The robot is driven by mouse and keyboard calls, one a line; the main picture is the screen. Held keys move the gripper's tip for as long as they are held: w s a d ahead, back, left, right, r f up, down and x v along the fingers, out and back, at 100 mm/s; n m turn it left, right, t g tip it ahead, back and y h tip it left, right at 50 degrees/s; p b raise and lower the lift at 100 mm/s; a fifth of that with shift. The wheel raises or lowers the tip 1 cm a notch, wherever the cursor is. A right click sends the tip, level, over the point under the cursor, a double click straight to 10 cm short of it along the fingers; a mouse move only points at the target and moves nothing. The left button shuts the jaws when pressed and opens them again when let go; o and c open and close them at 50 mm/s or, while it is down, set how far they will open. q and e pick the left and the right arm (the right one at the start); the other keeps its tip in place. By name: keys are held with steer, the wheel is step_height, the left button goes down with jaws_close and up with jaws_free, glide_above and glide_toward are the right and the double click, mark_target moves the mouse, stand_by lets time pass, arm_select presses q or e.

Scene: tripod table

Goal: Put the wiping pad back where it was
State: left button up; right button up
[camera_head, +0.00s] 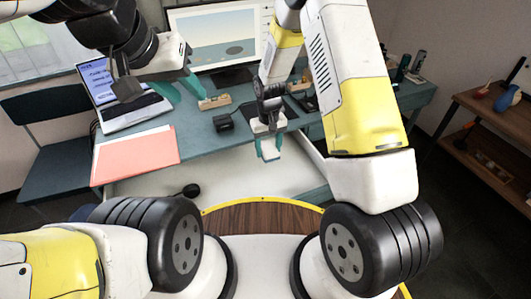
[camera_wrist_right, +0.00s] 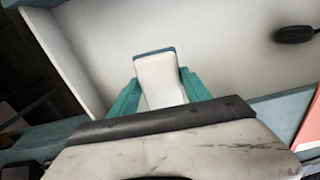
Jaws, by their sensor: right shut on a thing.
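The wiping pad (camera_wrist_right: 160,84) is a small white block with a blue edge at its far end. My right gripper (camera_wrist_right: 159,76) is shut on it, with one teal finger on each side. In the head view, the right gripper (camera_head: 268,153) hangs in front of the desk's near edge, with the pale pad between its fingers. A pale surface lies behind the pad in the wrist view; I cannot tell whether they touch. My left gripper (camera_head: 181,88) is open and empty above the desk's left part, near the laptop.
The teal desk (camera_head: 195,135) carries a laptop (camera_head: 132,113), a red folder (camera_head: 137,157), a wooden holder (camera_head: 214,102), a small black box (camera_head: 223,122) and a monitor (camera_head: 222,38). A black rounded object (camera_head: 190,190) lies on the pale area in front. A wooden shelf (camera_head: 465,102) stands right.

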glide_above(263, 175)
steer(key=shift+n, duration=0.3)
step_height(263, 175, down, 7)
steer(key=shift+r, duration=0.1)
steer(key=shift+f, duration=2.3)
steer(key=shift+f, duration=0.1)
steer(key=o, duration=1.3)
steer(key=shift+w, duration=0.1)
